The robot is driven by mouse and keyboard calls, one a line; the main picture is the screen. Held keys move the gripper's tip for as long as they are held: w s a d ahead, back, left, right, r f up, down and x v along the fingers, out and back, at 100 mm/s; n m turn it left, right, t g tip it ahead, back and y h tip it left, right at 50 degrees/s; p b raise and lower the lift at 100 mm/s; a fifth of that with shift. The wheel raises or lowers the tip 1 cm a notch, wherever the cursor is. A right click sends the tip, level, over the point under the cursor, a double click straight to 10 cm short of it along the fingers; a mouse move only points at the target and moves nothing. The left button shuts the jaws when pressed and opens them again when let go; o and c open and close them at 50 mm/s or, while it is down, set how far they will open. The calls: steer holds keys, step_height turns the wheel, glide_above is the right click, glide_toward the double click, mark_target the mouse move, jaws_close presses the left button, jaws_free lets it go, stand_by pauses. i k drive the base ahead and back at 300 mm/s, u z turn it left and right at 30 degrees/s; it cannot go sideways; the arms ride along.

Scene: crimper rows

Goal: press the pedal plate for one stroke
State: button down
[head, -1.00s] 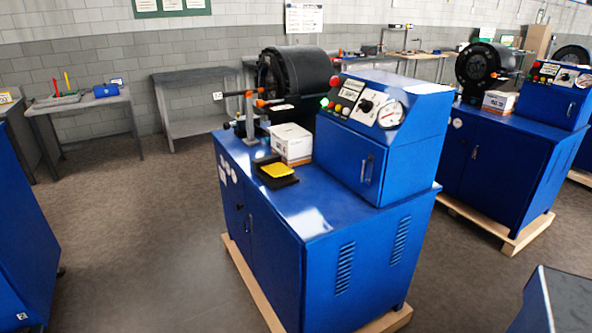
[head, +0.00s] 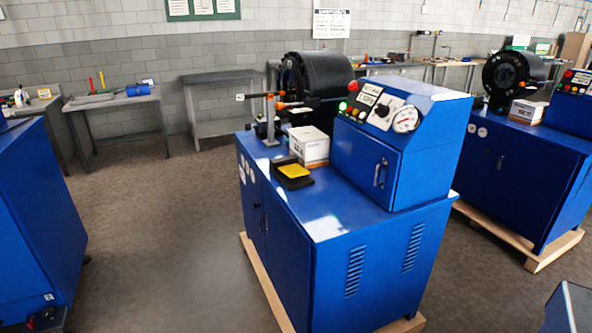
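The pedal plate (head: 294,170) is yellow and sits in a black pedal housing (head: 299,182). The pedal lies on the top of the blue crimper cabinet (head: 330,217), in front of a white box (head: 308,146). The black round crimper head (head: 318,76) stands at the back of this cabinet. The sloped control panel (head: 380,106) with buttons and a dial gauge (head: 405,119) is to the right of the box. My gripper is not in view.
A second blue crimper (head: 505,165) stands to the right on a wooden pallet. Another blue cabinet (head: 35,215) is at the left edge. Grey workbenches (head: 115,100) line the back wall. Open floor (head: 160,230) lies between the left and middle cabinets.

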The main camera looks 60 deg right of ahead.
mark_target(294, 170)
steer(key=u, duration=0.05)
steer(key=i, duration=0.95)
steer(key=z, duration=0.05)
